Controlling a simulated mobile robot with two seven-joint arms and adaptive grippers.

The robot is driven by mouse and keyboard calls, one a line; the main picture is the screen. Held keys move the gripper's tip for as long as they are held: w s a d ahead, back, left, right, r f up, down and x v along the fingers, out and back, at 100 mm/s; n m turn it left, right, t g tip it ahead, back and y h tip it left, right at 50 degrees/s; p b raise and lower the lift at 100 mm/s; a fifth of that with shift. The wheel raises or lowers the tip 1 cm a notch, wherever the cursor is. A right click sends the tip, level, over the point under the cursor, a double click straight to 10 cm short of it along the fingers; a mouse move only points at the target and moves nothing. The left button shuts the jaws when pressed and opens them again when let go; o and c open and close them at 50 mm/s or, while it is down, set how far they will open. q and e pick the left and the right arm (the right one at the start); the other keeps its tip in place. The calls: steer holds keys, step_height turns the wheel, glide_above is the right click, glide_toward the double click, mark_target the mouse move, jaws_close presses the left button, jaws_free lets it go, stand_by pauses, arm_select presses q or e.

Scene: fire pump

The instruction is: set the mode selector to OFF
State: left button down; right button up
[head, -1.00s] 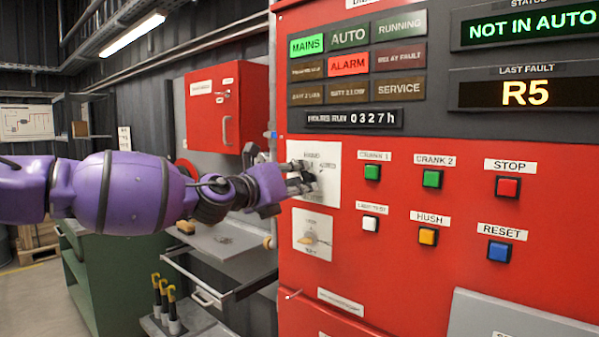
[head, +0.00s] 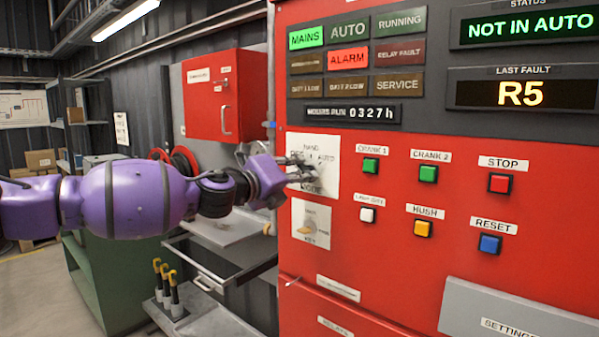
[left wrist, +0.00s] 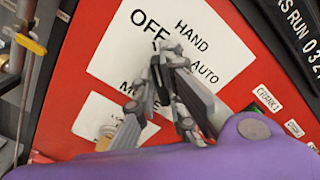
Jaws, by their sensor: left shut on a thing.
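The mode selector's white plate (head: 329,182) is on the red panel, left of the buttons. In the left wrist view the plate (left wrist: 222,42) reads OFF, HAND and AUTO around the selector. My left gripper (head: 300,172) is at the plate, shut on the selector knob. It also shows in the left wrist view (left wrist: 168,60), with its fingertips together over the plate's middle. The fingers hide the knob, so I cannot tell its pointing direction. The status display (head: 530,27) reads NOT IN AUTO. My right gripper is not in view.
A key switch plate (head: 322,237) is just below the selector. Several push buttons, including STOP (head: 499,184), are to the right. A red wall box (head: 212,97) and an open drawer (head: 200,272) are left of the panel.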

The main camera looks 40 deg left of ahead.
mark_target(310, 129)
arm_select(q)
steer(key=c, duration=1.8)
jaws_free()
steer(key=shift+r, duration=5)
